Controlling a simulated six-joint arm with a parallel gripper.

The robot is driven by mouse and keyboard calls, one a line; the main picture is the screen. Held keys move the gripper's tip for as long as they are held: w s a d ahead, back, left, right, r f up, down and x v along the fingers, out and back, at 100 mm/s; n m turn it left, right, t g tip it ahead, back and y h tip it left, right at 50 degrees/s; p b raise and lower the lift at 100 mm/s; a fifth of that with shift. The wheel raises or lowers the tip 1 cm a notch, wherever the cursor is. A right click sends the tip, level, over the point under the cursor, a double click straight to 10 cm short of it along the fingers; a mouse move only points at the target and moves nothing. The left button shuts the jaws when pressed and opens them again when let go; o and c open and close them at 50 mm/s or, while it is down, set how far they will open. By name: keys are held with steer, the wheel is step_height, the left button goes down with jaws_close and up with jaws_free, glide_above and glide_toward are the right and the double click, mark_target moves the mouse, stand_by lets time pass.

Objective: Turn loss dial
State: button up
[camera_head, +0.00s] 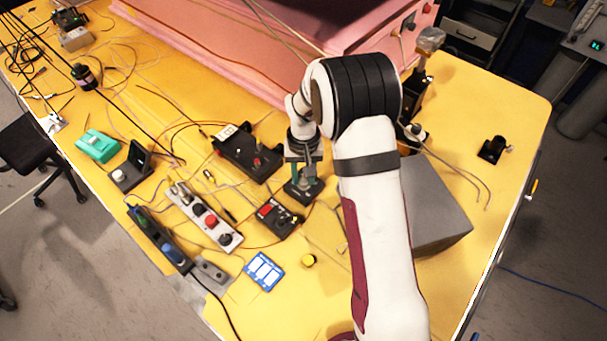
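My gripper (304,176) points down over a small dark box (304,191) near the middle of the table. Its greenish fingers stand apart at the top of this box, around or just above a small knob-like part. The fingers hide most of that part, so I cannot tell whether they touch it. No label reading "loss" is legible, so I cannot confirm that this is the loss dial.
A black box with a red knob (248,152) lies left of my gripper. A small red-and-black device (278,217) sits just below it. A pink foam enclosure (235,40) stands behind.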

mark_target(304, 180)
steer(key=o, duration=0.4)
step_height(304, 180, up, 16)
steer(key=shift+f, duration=0.1)
stand_by(0.4)
steer(key=s+d+r+m, duration=0.2)
steer(key=s+r, duration=0.3)
steer(key=s, duration=0.6)
steer(key=s+f+m+y, duration=0.1)
steer(key=s+f+m, duration=0.1)
steer(key=s, duration=1.7)
steer(key=shift+s+m+y, duration=0.15)
steer(key=shift+m+y, duration=0.25)
steer(key=shift+m, duration=0.2)
steer(key=shift+o, duration=0.2)
steer(key=shift+d, duration=0.1)
